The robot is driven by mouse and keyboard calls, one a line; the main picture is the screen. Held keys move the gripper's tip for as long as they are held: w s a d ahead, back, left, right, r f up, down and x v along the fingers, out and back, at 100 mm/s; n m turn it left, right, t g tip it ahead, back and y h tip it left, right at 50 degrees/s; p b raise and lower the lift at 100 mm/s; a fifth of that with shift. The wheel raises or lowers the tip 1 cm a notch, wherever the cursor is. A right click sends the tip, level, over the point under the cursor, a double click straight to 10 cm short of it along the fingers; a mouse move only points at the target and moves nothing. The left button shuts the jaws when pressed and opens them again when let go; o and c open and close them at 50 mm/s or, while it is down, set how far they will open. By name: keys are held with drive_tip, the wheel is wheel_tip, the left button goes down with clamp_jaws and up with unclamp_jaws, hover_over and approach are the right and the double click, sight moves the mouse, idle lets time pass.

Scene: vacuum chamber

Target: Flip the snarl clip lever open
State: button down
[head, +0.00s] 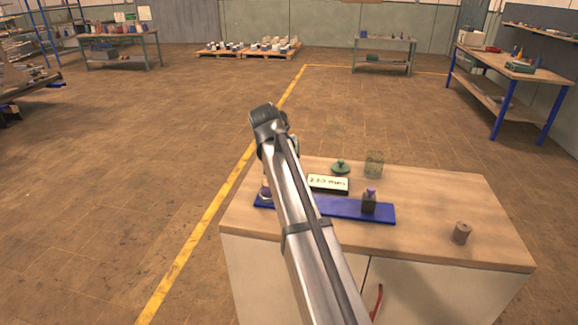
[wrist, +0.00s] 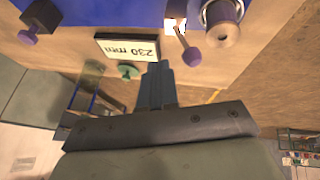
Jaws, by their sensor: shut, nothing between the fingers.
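A blue base plate (head: 378,212) lies on the wooden bench; its edge fills the top of the wrist view (wrist: 110,10). Near one end, a lever with a purple knob (wrist: 191,57) sticks out beside a round metal fitting with a tan core (wrist: 222,28). I take this for the snarl clip lever. At the other end stands a dark block with a purple knob (head: 369,203). My gripper (wrist: 157,68) is shut and empty, below and left of the lever knob in the wrist view, apart from it. In the head view my arm hides most of the clip end.
A "230 mm" sign (head: 328,183), a green knobbed lid (head: 341,168) and a clear greenish jar (head: 374,164) stand behind the plate. A brown cylinder (head: 461,233) stands at the bench's right. The bench top (head: 440,195) is clear between plate and cylinder.

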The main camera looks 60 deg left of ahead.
drive_tip(key=shift+r, duration=0.65)
drive_tip(key=v, duration=1.2)
drive_tip(key=shift+w+r, duration=0.25)
